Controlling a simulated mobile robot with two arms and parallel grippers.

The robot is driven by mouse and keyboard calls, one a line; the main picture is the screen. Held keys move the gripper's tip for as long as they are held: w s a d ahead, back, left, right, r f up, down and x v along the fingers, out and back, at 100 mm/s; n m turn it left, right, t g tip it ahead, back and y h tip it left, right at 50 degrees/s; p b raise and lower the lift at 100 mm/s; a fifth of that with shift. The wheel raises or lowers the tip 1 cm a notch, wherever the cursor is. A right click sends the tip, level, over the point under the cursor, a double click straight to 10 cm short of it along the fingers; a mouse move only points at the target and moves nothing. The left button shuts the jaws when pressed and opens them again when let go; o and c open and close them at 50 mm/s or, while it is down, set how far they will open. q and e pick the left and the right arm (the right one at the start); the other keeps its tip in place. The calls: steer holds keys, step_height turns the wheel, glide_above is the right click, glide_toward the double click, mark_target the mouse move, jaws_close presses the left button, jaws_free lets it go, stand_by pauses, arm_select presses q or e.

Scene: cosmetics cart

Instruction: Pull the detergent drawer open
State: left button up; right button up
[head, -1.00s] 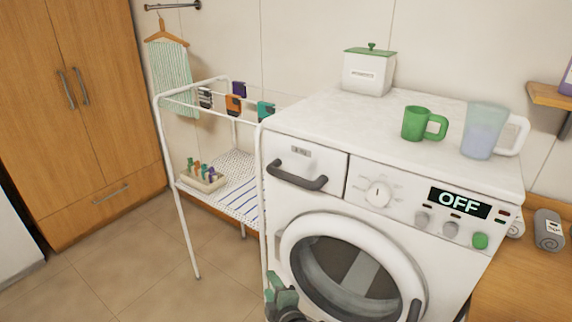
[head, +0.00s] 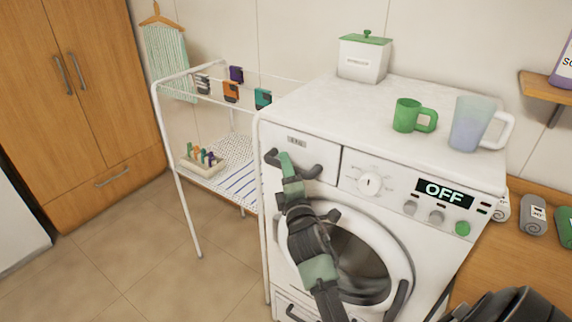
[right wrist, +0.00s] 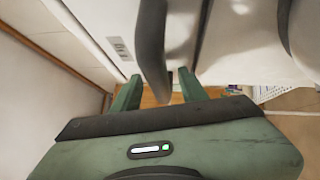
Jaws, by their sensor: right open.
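The detergent drawer (head: 322,154) is the white panel at the upper left of the washing machine's front, and it looks closed. Its dark curved handle (head: 313,172) is partly hidden behind my right gripper (head: 287,162) in the head view. My right gripper has green fingers, is open, and is at the handle. In the right wrist view the dark handle bar (right wrist: 152,50) extends toward the gap between the open fingers (right wrist: 158,90); I cannot tell whether they touch it. My left gripper is not in view.
The washing machine top (head: 350,108) holds a green mug (head: 407,115), a pitcher (head: 469,124) and a white canister (head: 362,60). A white drying rack (head: 160,105) stands close on the left. The round door (head: 403,262) is below the drawer. Floor at lower left is clear.

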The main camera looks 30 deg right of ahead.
steer(key=shift+w, duration=0.2)
jaws_close()
stand_by(1.4)
